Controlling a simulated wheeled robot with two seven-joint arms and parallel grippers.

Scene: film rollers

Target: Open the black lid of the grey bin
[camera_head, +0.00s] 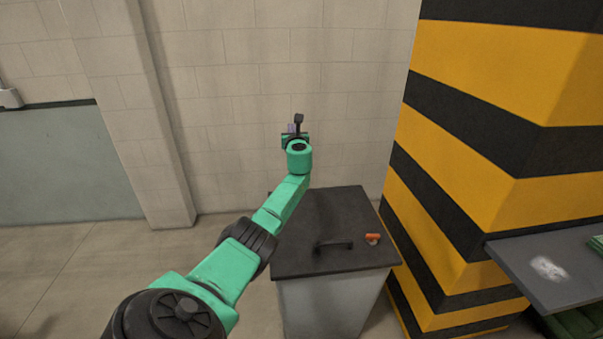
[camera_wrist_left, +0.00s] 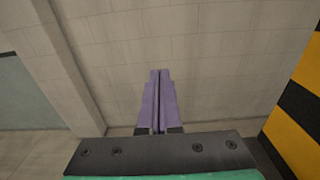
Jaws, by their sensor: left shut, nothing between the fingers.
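The grey bin (camera_head: 325,305) stands on the floor against the wall, right of centre in the head view. Its black lid (camera_head: 320,215) lies flat and closed on top. A dark handle (camera_head: 333,245) sits near the lid's front edge. My left arm reaches across the bin's left side, and my left gripper (camera_head: 291,129) is up beyond the lid's far edge, in front of the wall. In the left wrist view its purple fingers (camera_wrist_left: 159,102) are together with nothing between them. The wrist hides part of the gripper in the head view. My right gripper is not in view.
A small orange object (camera_head: 373,238) lies on the lid's right side. A yellow-and-black striped pillar (camera_head: 470,150) stands close at the bin's right. A grey shelf (camera_head: 550,270) juts out at far right. The floor (camera_head: 120,265) left of the bin is clear.

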